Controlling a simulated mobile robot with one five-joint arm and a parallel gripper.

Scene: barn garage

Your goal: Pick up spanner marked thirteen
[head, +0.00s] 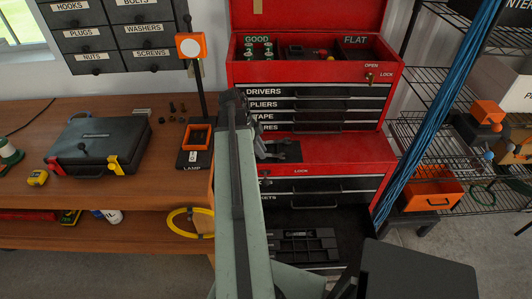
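No spanner marked thirteen can be made out in the head view. A small dark tray (286,152) lies on the ledge of the red tool chest, with grey metal shapes at its left end. I cannot tell whether these are spanners or part of my gripper. My pale green arm rises through the middle and hides part of the ledge and the drawers. My gripper cannot be clearly made out. A low drawer (345,215) stands open, and a black slotted holder (303,245) lies in it; no marking on it is readable.
The red tool chest (330,180) stands at the centre, its top lid open. The wooden workbench (120,190) at left carries a black case (98,146) and a lamp (195,135). Blue cables (437,110) hang beside wire shelves with an orange bin (430,190). Floor shows at lower right.

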